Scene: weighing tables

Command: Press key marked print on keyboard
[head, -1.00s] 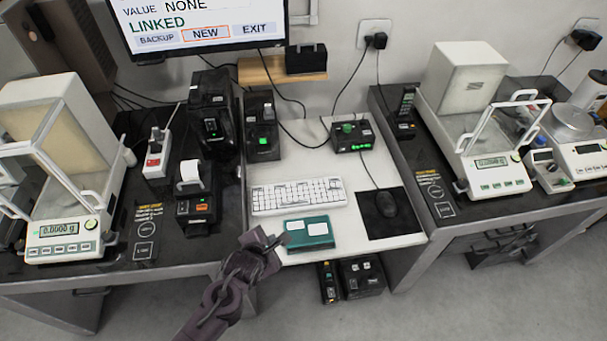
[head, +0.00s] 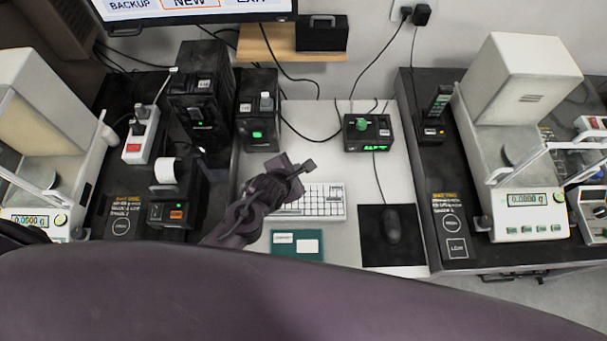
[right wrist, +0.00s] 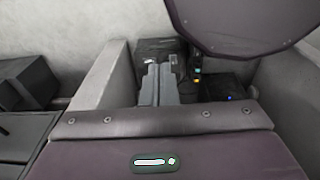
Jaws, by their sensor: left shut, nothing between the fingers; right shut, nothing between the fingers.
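The white keyboard (head: 325,203) lies on the middle table, its left part hidden behind my left gripper. Its key markings are too small to read, so I cannot tell which key is print. My left gripper (head: 301,168) is shut and empty, over the upper left part of the keyboard in the head view. I cannot tell whether it touches. My right gripper (right wrist: 159,84) is shut and empty in the right wrist view, which shows no keyboard.
A teal box (head: 297,243) sits in front of the keyboard and a mouse (head: 393,229) on a black pad to its right. A small box with a green knob (head: 367,130) stands behind. A label printer (head: 172,196) is on the left. My own purple body covers the bottom.

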